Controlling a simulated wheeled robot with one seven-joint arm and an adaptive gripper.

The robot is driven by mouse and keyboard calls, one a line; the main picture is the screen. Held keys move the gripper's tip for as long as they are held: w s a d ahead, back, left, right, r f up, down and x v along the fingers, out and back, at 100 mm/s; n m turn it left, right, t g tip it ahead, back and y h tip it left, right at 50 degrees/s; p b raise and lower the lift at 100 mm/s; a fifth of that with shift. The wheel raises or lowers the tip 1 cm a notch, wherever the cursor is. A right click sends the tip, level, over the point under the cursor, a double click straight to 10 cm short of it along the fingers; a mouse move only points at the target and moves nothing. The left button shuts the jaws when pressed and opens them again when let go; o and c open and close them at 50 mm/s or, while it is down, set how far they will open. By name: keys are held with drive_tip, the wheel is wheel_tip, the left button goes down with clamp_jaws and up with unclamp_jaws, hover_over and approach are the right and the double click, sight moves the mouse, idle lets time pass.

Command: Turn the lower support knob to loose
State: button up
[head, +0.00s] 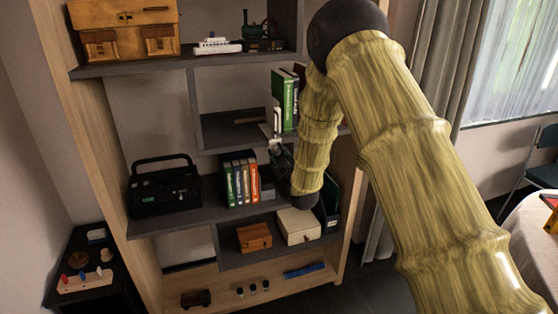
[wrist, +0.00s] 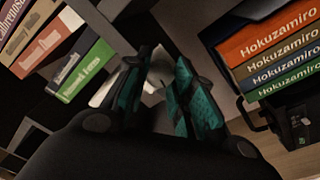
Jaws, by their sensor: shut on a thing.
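My gripper (head: 276,138) is at the tall shelf unit, in front of its middle compartments. In the wrist view its two teal-padded fingers (wrist: 160,88) are closed around a pale, whitish thing (wrist: 157,78). This pale thing (head: 269,125) also shows in the head view as a small upright white piece just above the fingers. Its full shape is hidden by the fingers, and I cannot tell what it is. I cannot make out a support knob or a tripod in either view.
Green and dark books (head: 284,100) stand close above my gripper, and more books (head: 241,182) stand at its lower left. A black radio (head: 164,190) sits further left. Boxes (head: 298,226) lie below. A table (head: 530,232) and a chair (head: 541,175) are at the right edge.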

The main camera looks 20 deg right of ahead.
drive_tip(key=n+b, duration=0.2)
drive_tip(key=n, duration=0.2)
drive_tip(key=shift+f+y, duration=0.15)
drive_tip(key=shift+y, duration=0.15)
drive_tip(key=shift+n+b, duration=0.8)
drive_tip(key=shift+n, duration=0.4)
drive_tip(key=o, duration=1.1)
drive_tip(key=shift+c, duration=0.2)
drive_tip(key=s, duration=1.2)
drive_tip(key=shift+d+f, duration=0.25)
drive_tip(key=shift+d, duration=0.1)
